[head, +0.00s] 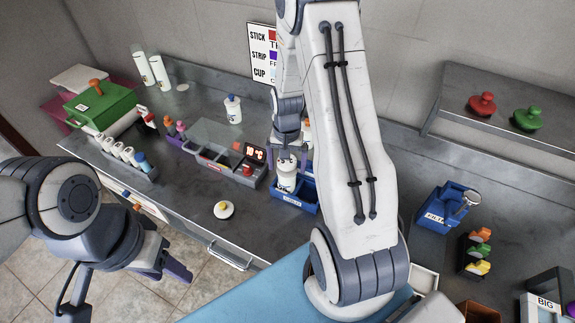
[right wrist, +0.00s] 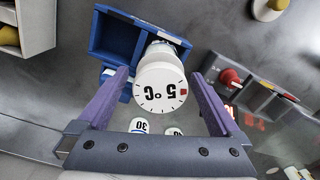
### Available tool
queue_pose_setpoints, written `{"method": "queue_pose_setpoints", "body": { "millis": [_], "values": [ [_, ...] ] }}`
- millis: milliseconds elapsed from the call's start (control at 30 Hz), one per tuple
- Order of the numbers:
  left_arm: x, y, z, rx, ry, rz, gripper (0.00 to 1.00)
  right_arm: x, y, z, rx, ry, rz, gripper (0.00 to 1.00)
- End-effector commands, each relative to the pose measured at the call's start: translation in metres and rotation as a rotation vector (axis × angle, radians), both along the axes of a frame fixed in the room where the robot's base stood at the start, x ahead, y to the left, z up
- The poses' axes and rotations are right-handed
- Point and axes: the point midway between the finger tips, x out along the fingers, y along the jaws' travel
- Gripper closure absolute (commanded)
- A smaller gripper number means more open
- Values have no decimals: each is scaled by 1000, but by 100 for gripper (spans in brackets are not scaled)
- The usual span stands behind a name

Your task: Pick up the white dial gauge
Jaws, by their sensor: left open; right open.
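The white dial gauge (right wrist: 160,88) has a round face marked 5°C with a red mark, seen in the right wrist view. In the head view its white body (head: 286,182) stands at the blue two-part bin (head: 308,208); it seems to be in one compartment, but its base is hidden. My right gripper (head: 289,158) is open above it, with the purple fingers on either side of the gauge and gaps showing in the right wrist view (right wrist: 160,78). My left gripper (head: 172,268) is open and empty, off the counter's front edge at lower left.
A grey control box (head: 247,170) with a red display stands left of the bin. A white round lid with a yellow knob (head: 223,210) lies in front. A white bottle (head: 233,109) stands behind.

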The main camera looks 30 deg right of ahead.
Motion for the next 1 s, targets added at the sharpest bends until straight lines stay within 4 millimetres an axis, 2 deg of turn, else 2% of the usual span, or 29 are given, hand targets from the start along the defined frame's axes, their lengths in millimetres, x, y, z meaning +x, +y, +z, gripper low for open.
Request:
{"method": "queue_pose_setpoints", "body": {
  "millis": [100,133,267,300,367,667,767,1000],
  "values": [
    [0,0,0,0,0,0,50,0,0,0,0,0,0,0],
    [0,0,0,0,0,0,50,0,0,0,0,0,0,4],
    [0,0,0,0,0,0,50,0,0,0,0,0,0,54],
    [0,0,0,0,0,0,50,0,0,0,0,0,0,69],
    [0,0,0,0,0,0,50,0,0,0,0,0,0,90],
    [0,0,-3,0,0,0,50,1,0,8,-1,-3,0,91],
    [0,0,-7,0,0,0,50,2,0,22,-2,-6,0,91],
    [0,0,-17,0,0,-1,50,1,0,71,-3,-6,1,91]
  ]
}}
